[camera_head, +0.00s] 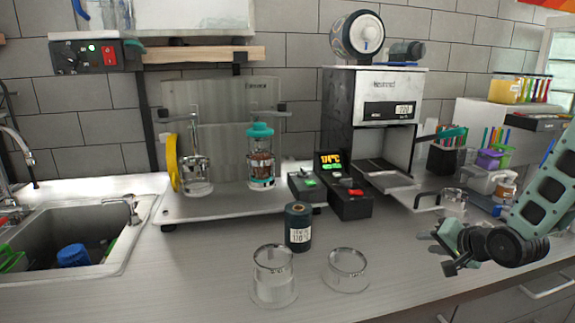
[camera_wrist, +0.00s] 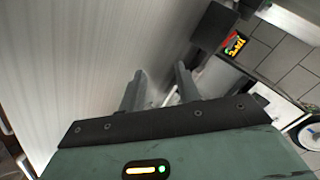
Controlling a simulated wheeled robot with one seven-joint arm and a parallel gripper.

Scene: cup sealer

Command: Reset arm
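My gripper (camera_head: 442,251) is over the right part of the counter in the head view, in front of the sealing machine. In the wrist view its two fingers (camera_wrist: 160,88) stand apart with an empty gap between them. The sealing machine (camera_head: 340,115) stands at the back of the counter, with a lit display and a tray. Two clear cups, one left (camera_head: 273,275) and one right (camera_head: 346,270), stand at the front middle of the counter. A dark labelled canister (camera_head: 298,228) stands behind them. The gripper is to the right of these and touches none of them.
A glass cup (camera_head: 453,202) stands close behind my gripper. Control boxes (camera_head: 349,199) and a platform (camera_head: 222,207) with two glass vessels are at the back. The sink (camera_head: 85,240) is at left. The front left counter is bare.

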